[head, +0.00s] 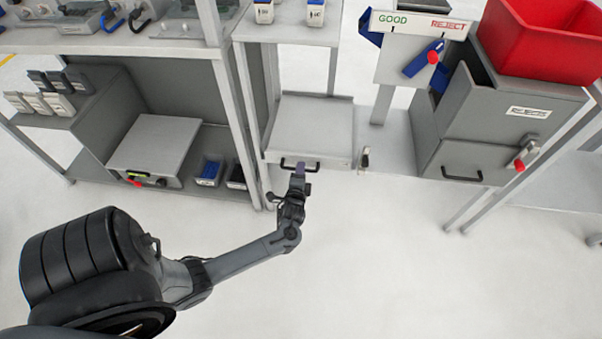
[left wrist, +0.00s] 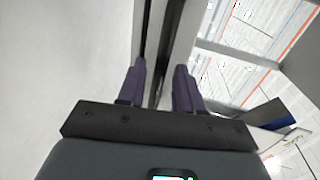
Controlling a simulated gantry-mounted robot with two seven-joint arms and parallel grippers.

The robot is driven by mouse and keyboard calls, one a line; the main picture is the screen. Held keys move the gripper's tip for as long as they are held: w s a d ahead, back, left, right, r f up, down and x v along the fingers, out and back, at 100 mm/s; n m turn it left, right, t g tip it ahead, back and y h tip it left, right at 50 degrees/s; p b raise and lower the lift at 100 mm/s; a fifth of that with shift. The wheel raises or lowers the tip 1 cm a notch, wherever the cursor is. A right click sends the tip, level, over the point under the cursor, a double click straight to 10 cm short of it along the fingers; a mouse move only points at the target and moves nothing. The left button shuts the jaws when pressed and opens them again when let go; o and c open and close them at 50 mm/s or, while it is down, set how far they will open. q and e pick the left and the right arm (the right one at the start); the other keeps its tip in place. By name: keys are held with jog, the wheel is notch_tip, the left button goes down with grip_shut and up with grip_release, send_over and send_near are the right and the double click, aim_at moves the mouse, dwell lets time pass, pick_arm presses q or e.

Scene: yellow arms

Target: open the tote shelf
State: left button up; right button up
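The tote shelf (head: 312,125) is a light grey, flat tray-like unit in the middle rack in the head view. Its front has a black bar handle (head: 285,163). My left gripper (head: 299,170) is at the right part of this handle, partly hiding it. In the left wrist view, the two purple fingers (left wrist: 160,72) stand apart, with a narrow dark strip and a grey surface seen between and beyond them. I cannot tell whether the fingers touch the handle. The shelf looks pushed in. My right gripper is not in view.
A grey cabinet (head: 490,130) with a red bin (head: 548,40) on top stands to the right. A GOOD/REJECT sign (head: 420,25) is beside it. A left rack holds a grey box (head: 155,145) and small bins (head: 208,172). The floor (head: 400,270) in front is clear.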

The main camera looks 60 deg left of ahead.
pick_arm(q)
jog(key=shift+x, duration=0.85)
grip_shut()
